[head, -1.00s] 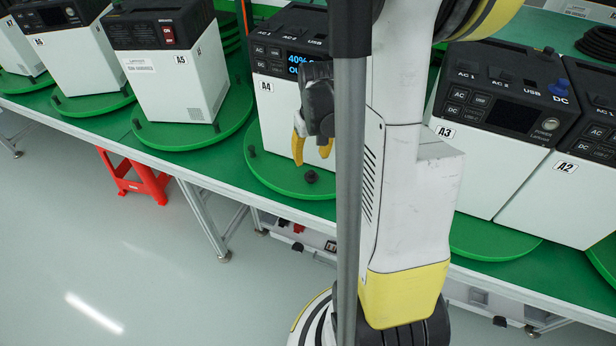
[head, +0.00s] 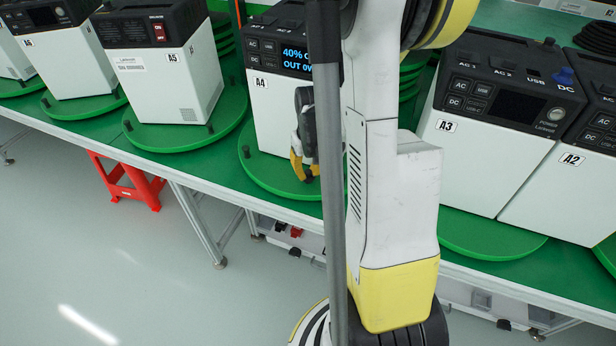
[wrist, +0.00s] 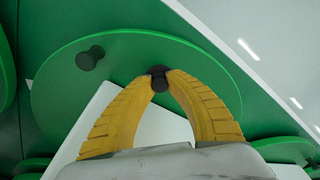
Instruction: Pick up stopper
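A black stopper (wrist: 159,83) stands near the front edge of the green turntable (wrist: 130,48) under the unit A4 (head: 268,105). It also shows as a dark spot at the fingertips in the head view (head: 310,178). My gripper (wrist: 160,76) points down at it, with one yellow finger on each side. The fingertips look closed against the stopper and hide parts of its sides. I cannot tell whether it is lifted off the turntable. A second black stopper (wrist: 89,58) stands on the same turntable, apart from my gripper; it also shows in the head view (head: 245,152).
White unit A4 stands just behind my gripper. Unit A5 (head: 170,85) is to the left and A3 (head: 480,150) to the right, on their own green turntables. A red stool (head: 125,178) stands on the floor beneath the table. The floor in front is clear.

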